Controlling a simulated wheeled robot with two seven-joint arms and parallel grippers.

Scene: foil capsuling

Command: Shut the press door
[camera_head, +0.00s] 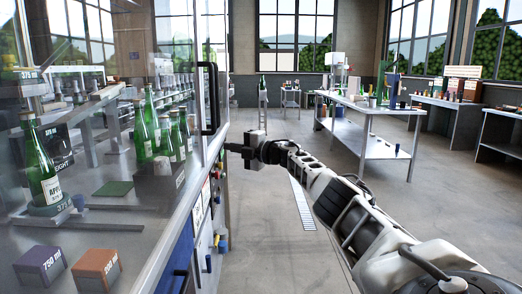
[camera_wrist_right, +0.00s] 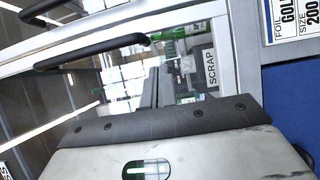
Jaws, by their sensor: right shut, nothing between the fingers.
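The press door is a clear panel in a pale metal frame (camera_head: 219,85) at the left of the head view. Its black bar handle (camera_head: 209,97) stands upright near the frame's edge. The handle also shows in the wrist view (camera_wrist_right: 92,50), lying across the upper left. My right gripper (camera_head: 230,148) is shut and empty, lower than the handle and just right of the press edge. Its dark fingers (camera_wrist_right: 152,88) point toward the clear panel in the wrist view. I cannot tell whether they touch it, or how far the door stands open. My left gripper is out of view.
Behind the panel are several green bottles (camera_head: 142,125), a purple block (camera_head: 40,265) and an orange block (camera_head: 97,269). A box marked SCRAP (camera_wrist_right: 212,68) shows beyond my fingers. A steel workbench (camera_head: 365,107) stands at the right. The floor (camera_head: 262,215) between is clear.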

